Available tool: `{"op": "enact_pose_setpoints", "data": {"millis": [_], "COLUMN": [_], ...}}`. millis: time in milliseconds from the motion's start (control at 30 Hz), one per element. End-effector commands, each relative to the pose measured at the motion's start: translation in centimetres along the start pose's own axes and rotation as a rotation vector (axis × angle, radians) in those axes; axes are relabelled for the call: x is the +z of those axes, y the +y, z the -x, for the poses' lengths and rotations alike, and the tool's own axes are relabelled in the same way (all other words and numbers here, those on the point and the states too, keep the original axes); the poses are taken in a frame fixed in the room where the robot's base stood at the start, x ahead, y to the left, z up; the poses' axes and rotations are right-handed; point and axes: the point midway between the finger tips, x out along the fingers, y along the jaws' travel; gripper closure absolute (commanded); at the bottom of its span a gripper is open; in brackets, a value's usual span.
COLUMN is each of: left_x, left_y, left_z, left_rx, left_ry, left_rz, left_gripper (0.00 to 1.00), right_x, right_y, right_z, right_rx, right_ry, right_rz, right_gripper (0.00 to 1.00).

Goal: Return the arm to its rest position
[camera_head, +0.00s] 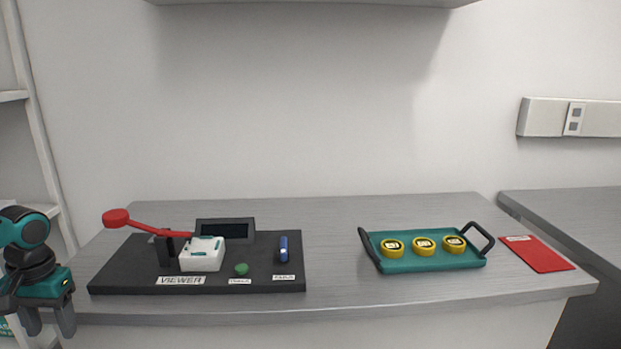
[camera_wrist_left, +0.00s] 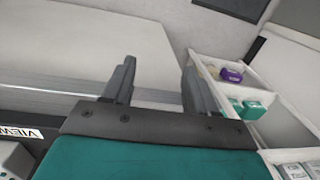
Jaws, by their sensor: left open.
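My left gripper (camera_head: 48,320) is at the far left of the head view, in front of the table's left front corner. Its two grey fingers point down, apart and empty. In the left wrist view the fingers of the left gripper (camera_wrist_left: 158,85) also stand apart with nothing between them. The black viewer board (camera_head: 130,280) lies on the table to the right of this gripper, apart from it. On the board are a white block (camera_head: 202,262), a red-knobbed lever (camera_head: 117,218) tilted up to the left, a small dark screen (camera_head: 225,231), a green button (camera_head: 241,269) and a blue switch (camera_head: 284,243). My right gripper is not in view.
A teal tray (camera_head: 425,265) with black handles holds three yellow round pieces. A red card (camera_head: 540,255) lies at the table's right end. White shelves (camera_wrist_left: 285,60) with purple and green items stand left of the table. The table (camera_head: 330,270) is bare between board and tray.

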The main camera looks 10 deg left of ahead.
Motion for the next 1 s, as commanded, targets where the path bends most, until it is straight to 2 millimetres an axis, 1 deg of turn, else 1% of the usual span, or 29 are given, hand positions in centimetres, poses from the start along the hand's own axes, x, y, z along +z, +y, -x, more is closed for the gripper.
{"op": "enact_pose_setpoints", "data": {"millis": [33,67,100,167,200,267,300,333,367,400,433,467,500,567,600,667,700,767,800,833,867,900,1000], "left_x": [1.4,2.1,3.0,4.6,5.6,7.2,8.2,9.0,9.8,10.8,11.5,12.2,13.1,14.4,15.2,16.1,16.7,17.5,17.8,18.1,18.2,18.4,18.6], "left_y": [-1.2,-1.8,-2.4,-2.9,-2.9,-2.6,-2.1,-1.6,-1.0,0.0,0.9,1.9,3.4,5.9,7.8,10.9,13.1,16.5,18.9,20.6,22.4,24.6,29.4], "left_z": [-2.8,-4.2,-6.1,-8.9,-10.7,-13.3,-14.9,-16.1,-17.3,-18.7,-19.7,-20.6,-21.8,-23.1,-23.9,-24.7,-24.9,-25.0,-24.8,-24.5,-24.1,-23.4,-21.3], "left_rx": [0.007,0.004,0.003,0.005,0.008,0.016,0.023,0.030,0.037,0.049,0.059,0.070,0.085,0.110,0.128,0.157,0.178,0.208,0.228,0.242,0.255,0.272,0.303], "left_ry": [0.016,0.030,0.047,0.074,0.093,0.123,0.145,0.161,0.179,0.203,0.224,0.245,0.276,0.324,0.359,0.418,0.460,0.528,0.577,0.614,0.652,0.703,0.820], "left_rz": [-0.004,-0.012,-0.026,-0.049,-0.068,-0.097,-0.119,-0.137,-0.153,-0.179,-0.196,-0.215,-0.240,-0.277,-0.301,-0.337,-0.359,-0.390,-0.408,-0.422,-0.435,-0.449,-0.474], "left_gripper": [0.43,0.43,0.43,0.43,0.43,0.43,0.43,0.43,0.43,0.43,0.43,0.43,0.43,0.43,0.43,0.43,0.43,0.43,0.43,0.43,0.43,0.43,0.43], "right_x": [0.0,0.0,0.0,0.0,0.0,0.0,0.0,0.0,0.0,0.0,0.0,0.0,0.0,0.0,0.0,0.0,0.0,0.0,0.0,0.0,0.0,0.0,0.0], "right_y": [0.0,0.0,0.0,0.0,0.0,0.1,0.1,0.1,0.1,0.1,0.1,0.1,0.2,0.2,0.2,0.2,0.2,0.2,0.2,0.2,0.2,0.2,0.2], "right_z": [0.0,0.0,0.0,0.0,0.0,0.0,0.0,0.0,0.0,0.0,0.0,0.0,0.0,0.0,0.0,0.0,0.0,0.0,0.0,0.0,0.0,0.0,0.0], "right_rx": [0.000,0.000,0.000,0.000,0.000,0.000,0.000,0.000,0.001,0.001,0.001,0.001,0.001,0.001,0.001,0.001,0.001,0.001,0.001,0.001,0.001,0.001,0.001], "right_ry": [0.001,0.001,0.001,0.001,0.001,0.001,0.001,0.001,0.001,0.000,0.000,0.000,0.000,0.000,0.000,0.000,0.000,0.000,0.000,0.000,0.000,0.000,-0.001], "right_rz": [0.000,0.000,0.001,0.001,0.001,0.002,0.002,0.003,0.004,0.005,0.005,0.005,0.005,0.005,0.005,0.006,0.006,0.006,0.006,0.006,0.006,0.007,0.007], "right_gripper": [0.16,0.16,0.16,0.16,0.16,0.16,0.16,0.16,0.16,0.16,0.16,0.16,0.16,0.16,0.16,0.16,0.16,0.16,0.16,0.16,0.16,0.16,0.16]}}
